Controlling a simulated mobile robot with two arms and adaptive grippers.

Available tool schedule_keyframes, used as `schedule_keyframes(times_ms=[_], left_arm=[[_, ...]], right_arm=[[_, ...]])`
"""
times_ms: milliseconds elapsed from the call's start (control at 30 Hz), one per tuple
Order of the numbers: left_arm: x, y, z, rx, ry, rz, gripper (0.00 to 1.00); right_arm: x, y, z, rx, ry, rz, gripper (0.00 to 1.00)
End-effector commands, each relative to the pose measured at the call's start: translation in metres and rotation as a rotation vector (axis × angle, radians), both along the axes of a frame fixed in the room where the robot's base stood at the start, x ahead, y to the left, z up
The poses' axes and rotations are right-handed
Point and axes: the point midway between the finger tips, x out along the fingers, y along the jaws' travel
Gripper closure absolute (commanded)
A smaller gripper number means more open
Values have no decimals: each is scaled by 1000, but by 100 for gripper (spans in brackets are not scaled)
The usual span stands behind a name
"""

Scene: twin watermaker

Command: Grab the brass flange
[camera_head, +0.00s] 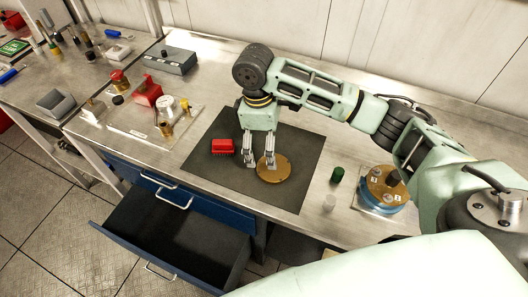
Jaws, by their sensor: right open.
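The brass flange (275,169), a flat round golden disc, lies on the dark mat (298,188) on the workbench. My right gripper (259,164) points down at the disc's left side, with its fingers apart. One finger overlaps the disc's upper left edge in the picture, and the other is left of it over the mat. I cannot tell whether a finger touches the disc. My left gripper is not in view.
A red block (222,146) sits on the mat, left of the gripper. A green cylinder (337,174) and a blue-and-brass round unit (381,190) stand to the right. An open blue drawer (165,240) juts out below the bench front.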

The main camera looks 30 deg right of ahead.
Motion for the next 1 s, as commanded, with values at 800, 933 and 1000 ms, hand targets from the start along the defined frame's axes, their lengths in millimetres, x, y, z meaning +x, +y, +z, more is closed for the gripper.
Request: schedule_keyframes(times_ms=[800, 933, 1000], left_arm=[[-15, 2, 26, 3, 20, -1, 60], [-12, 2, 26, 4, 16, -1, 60], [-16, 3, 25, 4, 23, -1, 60]], right_arm=[[-12, -12, -74, -5, 4, -1, 5], [-12, -12, -74, -4, 3, -1, 9], [-12, -12, -74, -4, 3, -1, 16]])
